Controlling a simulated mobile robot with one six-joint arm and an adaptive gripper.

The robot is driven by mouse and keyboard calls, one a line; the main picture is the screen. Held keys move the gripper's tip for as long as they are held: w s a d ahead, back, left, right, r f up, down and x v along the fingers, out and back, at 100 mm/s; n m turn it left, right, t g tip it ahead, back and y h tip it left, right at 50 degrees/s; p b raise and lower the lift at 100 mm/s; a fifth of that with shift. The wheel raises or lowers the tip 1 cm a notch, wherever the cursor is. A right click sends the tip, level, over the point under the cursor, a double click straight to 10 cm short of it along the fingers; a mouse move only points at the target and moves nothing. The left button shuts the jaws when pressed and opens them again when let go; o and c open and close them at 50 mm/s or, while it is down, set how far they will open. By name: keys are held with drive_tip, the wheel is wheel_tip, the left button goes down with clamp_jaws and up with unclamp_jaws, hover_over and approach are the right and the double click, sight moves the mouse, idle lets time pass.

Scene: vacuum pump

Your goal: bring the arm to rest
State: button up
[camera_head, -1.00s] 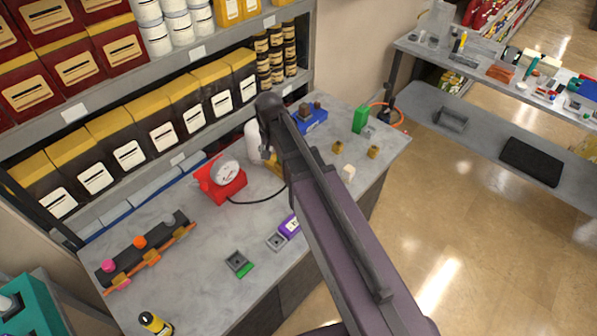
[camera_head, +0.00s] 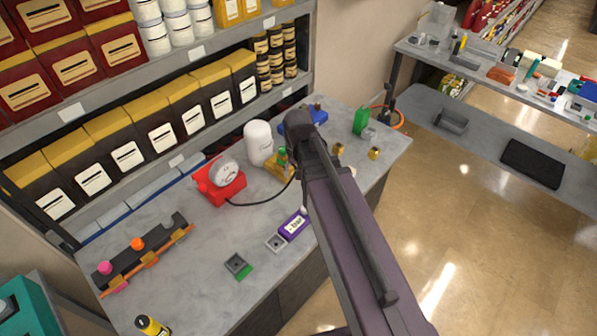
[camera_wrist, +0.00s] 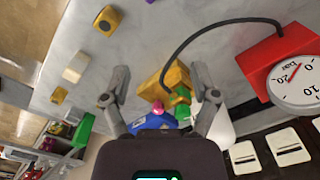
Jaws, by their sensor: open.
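My gripper (camera_wrist: 160,84) is open and shows in the wrist view with its two fingers spread apart and nothing between them in their grip. It hangs over the grey workbench (camera_head: 190,265). Beyond the fingers lie a yellow block (camera_wrist: 165,82) with green and pink parts at it, and a blue object (camera_wrist: 152,123). In the head view my arm rises from the lower right and hides the gripper's fingers and part of the bench behind it.
A red box with a pressure gauge (camera_head: 222,181) and a black hose stand near a white bottle (camera_head: 258,143). Stocked shelves (camera_head: 190,60) close the back.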

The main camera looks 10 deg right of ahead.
drive_tip(key=s+d+f+n+b, duration=0.1)
drive_tip(key=s+d, duration=0.3)
drive_tip(key=s, duration=0.1)
drive_tip(key=shift+s+d, duration=0.15)
drive_tip(key=shift+s, duration=0.2)
